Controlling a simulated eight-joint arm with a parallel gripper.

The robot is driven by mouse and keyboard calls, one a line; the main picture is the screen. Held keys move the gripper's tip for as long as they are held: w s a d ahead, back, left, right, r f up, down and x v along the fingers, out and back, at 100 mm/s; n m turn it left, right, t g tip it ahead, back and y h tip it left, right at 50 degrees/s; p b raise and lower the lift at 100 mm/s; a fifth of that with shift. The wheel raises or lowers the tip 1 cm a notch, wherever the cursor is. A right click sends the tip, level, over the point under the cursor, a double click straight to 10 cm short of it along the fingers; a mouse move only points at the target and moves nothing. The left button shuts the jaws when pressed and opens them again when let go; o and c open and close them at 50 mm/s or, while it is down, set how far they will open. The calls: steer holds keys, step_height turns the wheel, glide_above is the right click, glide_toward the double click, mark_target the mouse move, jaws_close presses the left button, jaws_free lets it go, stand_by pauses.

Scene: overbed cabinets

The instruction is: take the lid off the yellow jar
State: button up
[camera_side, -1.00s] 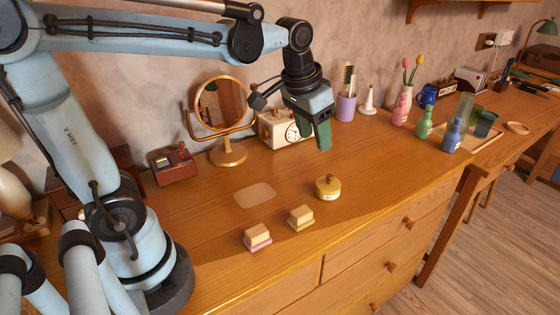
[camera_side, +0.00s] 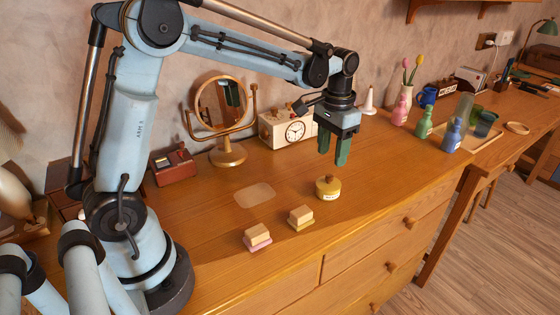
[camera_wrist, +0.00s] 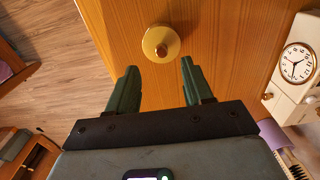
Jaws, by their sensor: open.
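The yellow jar (camera_side: 328,192) stands upright on the wooden dresser top, with a label on its front. Its lid (camera_side: 327,181) is on it, with a small knob on top. In the wrist view the jar's lid (camera_wrist: 161,43) shows from above, ahead of the fingertips and roughly between them. My gripper (camera_side: 333,160) has green fingers pointing down, above and slightly behind the jar, touching nothing. In the wrist view my gripper (camera_wrist: 159,72) is open and empty, its two fingers well apart.
A pale flat patch (camera_side: 255,195) lies on the dresser. A clock (camera_side: 295,130) and a round mirror (camera_side: 222,103) stand behind. Coloured bottles (camera_side: 452,136) stand at the right. The surface around the jar is clear.

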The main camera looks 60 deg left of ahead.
mark_target(330, 175)
steer(key=shift+w+a+f, duration=0.1)
steer(key=shift+f, duration=1.5)
steer(key=shift+w+f, duration=0.1)
steer(key=shift+f, duration=1.5)
steer(key=shift+c, duration=0.3)
jaws_close()
